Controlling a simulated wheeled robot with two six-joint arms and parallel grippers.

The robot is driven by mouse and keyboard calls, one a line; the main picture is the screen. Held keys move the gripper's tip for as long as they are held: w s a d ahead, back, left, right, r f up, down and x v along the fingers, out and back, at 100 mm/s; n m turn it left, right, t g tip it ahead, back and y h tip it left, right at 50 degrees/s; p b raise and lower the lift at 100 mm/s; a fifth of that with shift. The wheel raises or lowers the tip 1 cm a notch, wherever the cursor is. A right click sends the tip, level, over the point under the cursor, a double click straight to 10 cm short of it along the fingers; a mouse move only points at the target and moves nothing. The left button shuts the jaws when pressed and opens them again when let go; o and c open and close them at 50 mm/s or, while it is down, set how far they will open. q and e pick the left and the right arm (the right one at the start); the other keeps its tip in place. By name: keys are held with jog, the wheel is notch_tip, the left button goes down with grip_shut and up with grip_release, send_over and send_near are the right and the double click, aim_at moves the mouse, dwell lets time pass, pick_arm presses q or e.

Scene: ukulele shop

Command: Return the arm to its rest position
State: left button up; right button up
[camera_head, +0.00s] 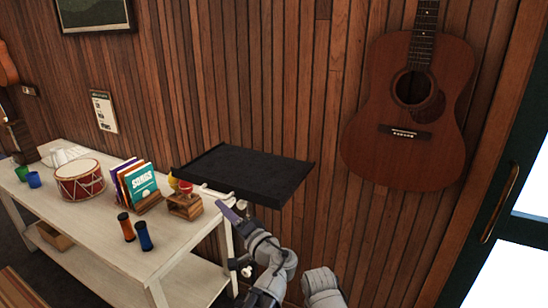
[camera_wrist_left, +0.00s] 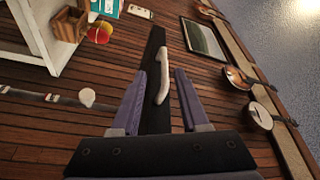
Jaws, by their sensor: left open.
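My left gripper (camera_head: 232,211) is at the front edge of a black tray-like stand top (camera_head: 243,172), beside the right end of the white table. In the left wrist view the jaws (camera_wrist_left: 162,82) are open. A white curved piece (camera_wrist_left: 162,78) shows between the fingers, against the thin black stand top (camera_wrist_left: 153,45); I cannot tell whether they touch it. My left arm reaches up from the bottom of the head view. My right gripper is not in view.
The white table (camera_head: 105,220) holds a red drum (camera_head: 79,181), song books (camera_head: 140,181), a wooden box (camera_head: 185,205) and two shakers (camera_head: 143,236). A guitar (camera_head: 410,110) hangs on the wood wall. A dark-framed door (camera_head: 490,190) is at right.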

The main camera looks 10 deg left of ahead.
pick_arm(q)
jog(key=s+d+f+n+g+h, duration=0.1)
jog(key=s+f+g+h, duration=0.25)
jog(key=f, duration=0.45)
jog(key=s+d+f+g+h, duration=0.2)
jog(key=s+f+g+h, duration=0.15)
jog(key=f, duration=0.55)
jog(key=s+d+f+m+g+h, duration=0.1)
jog(key=s+d+f+g+h, duration=0.4)
jog(key=s+d, duration=0.6)
notch_tip(320, 180, down, 3)
jog(key=shift+s+d+r+m+h, duration=0.2)
jog(key=shift+s+d+m+h, duration=0.1)
jog(key=shift+d+h, duration=0.5)
jog(key=shift+a, duration=0.15)
